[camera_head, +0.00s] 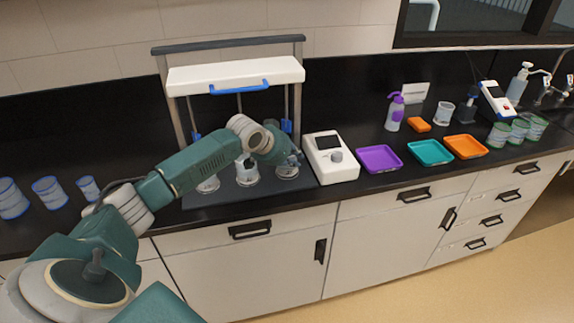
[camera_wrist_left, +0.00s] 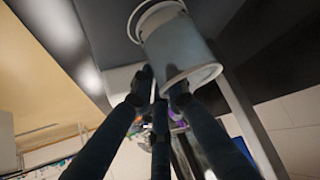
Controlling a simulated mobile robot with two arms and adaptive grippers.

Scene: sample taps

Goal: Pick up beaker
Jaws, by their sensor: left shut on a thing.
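A clear beaker (camera_head: 287,171) stands at the right end of the dark base of the white-topped stand, partly hidden by my left gripper. My left gripper (camera_head: 292,158) is at this beaker, its arm reaching in from the left. In the left wrist view the dark fingers (camera_wrist_left: 160,90) are shut on the side of the pale, see-through beaker (camera_wrist_left: 178,45). Two more beakers stand on the same base, one in the middle (camera_head: 246,174) and one at the left (camera_head: 208,184). My right gripper is not in view.
The stand's white top (camera_head: 235,76) and its posts rise close around my gripper. A white device (camera_head: 328,172) is just right of it. Purple (camera_head: 379,159), teal (camera_head: 430,153) and orange (camera_head: 466,147) trays lie further right. Blue-rimmed beakers (camera_head: 49,192) stand at left.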

